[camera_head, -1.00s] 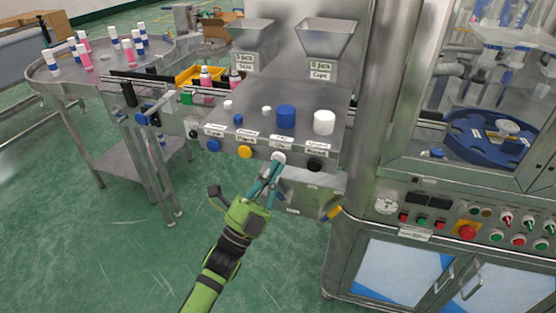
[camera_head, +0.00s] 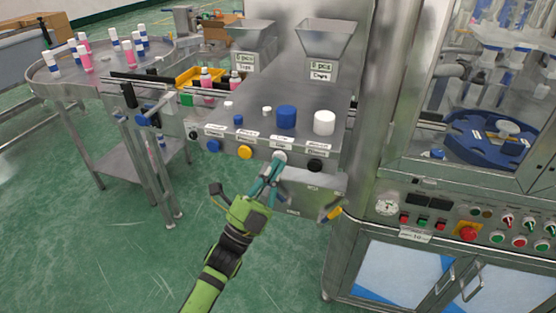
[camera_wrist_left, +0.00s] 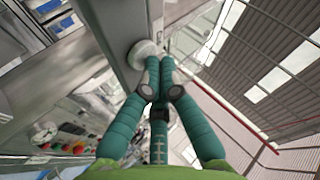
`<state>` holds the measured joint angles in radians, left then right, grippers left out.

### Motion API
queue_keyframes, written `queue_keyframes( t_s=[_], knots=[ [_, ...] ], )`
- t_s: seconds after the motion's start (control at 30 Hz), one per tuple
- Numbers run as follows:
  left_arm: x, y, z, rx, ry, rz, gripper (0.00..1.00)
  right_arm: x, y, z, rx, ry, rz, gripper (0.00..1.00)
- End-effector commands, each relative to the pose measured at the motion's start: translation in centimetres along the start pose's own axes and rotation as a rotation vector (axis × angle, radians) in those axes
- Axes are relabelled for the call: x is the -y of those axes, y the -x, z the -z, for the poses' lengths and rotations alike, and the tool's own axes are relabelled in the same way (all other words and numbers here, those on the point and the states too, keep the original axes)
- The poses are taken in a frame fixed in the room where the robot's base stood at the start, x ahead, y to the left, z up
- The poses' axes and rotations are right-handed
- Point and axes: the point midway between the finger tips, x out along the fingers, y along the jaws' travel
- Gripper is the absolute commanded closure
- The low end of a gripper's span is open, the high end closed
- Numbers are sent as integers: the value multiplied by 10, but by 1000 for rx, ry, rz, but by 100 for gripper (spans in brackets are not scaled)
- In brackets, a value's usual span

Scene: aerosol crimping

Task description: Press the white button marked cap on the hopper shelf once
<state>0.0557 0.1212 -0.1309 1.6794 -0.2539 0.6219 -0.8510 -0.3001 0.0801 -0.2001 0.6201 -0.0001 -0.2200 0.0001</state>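The white button (camera_head: 279,156) is on the sloped front of the hopper shelf (camera_head: 262,168), between the yellow button and the black button. A label above it seems to read cap, in small print. My left gripper (camera_head: 275,165) is in front of it, fingers together and tips at the button's lower edge. In the left wrist view, the round white button (camera_wrist_left: 140,50) is just beyond the fingertips (camera_wrist_left: 160,62), which partly overlap it. The fingers are shut with nothing between them. I cannot tell whether they touch the button or whether it is pushed in. My right gripper is not seen.
A blue button (camera_head: 213,146), a yellow button (camera_head: 245,152) and a black button (camera_head: 314,165) share the shelf front. Blue and white caps stand on the shelf top below two hoppers (camera_head: 325,40). A control panel (camera_head: 450,218) is at right. Green floor is clear below.

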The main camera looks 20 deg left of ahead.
Motion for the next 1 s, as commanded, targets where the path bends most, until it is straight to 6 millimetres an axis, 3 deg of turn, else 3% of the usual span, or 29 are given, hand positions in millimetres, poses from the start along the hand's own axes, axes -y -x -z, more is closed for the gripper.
queue_keyframes(
  t_s=[0.47, 1.0],
  knots=[
    [-1, -2, -1, 1, 0, 0, 100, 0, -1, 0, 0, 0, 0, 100],
    [9, 12, 9, 0, 0, 1, 100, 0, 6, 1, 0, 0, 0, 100]
  ],
)
